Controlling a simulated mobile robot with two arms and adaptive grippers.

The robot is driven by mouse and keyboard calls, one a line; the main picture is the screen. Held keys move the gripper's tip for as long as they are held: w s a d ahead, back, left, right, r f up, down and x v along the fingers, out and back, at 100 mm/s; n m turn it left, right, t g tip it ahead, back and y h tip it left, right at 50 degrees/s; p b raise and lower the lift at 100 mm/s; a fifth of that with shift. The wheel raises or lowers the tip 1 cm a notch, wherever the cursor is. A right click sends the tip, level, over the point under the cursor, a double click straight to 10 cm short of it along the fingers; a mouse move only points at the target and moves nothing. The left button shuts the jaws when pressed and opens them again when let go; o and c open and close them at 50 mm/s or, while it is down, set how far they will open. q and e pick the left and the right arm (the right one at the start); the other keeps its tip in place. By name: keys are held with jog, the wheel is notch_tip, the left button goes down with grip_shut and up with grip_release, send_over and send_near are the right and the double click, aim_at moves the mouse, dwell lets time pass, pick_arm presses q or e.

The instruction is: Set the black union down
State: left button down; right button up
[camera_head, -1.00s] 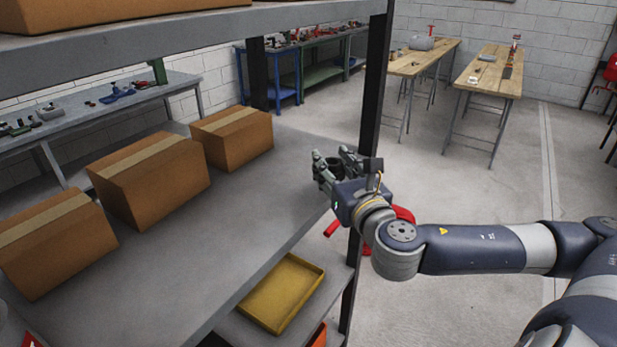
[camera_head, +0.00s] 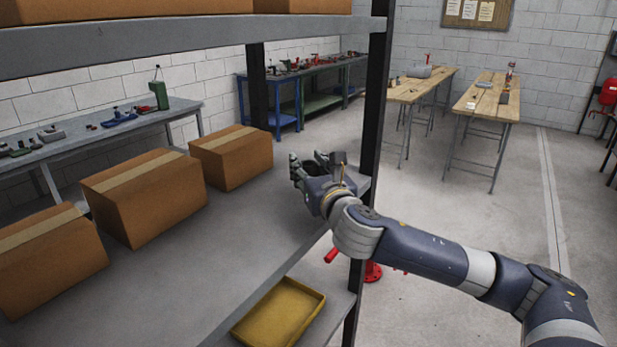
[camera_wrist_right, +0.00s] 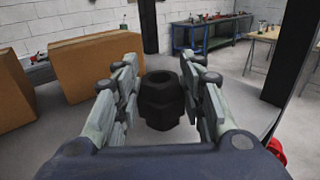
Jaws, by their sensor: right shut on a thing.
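The black union (camera_wrist_right: 161,100) stands upright between the fingers in the right wrist view, a dark fitting with a round open top. My right gripper (camera_wrist_right: 163,98) is shut on it. In the head view my right gripper (camera_head: 308,168) is over the right end of the grey shelf (camera_head: 220,250), beside the black post. The union is mostly hidden by the gripper there. Whether its underside touches the shelf cannot be told. My left gripper is not in view.
Several cardboard boxes (camera_head: 145,195) stand along the shelf's far side. A black post (camera_head: 374,110) rises close to my right arm. A yellow tray (camera_head: 278,315) lies on the level below. The shelf's middle and front are clear.

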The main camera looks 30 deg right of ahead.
jog(key=shift+f, duration=1.65)
jog(key=o, duration=1.3)
jog(key=shift+s+f, duration=0.1)
jog(key=shift+f, duration=0.1)
jog(key=shift+o, duration=0.2)
jog(key=shift+r, duration=0.1)
jog(key=b+v, duration=0.2)
jog(key=v, duration=0.7)
jog(key=p+v, duration=0.3)
jog(key=p, duration=0.3)
jog(key=shift+r, duration=0.1)
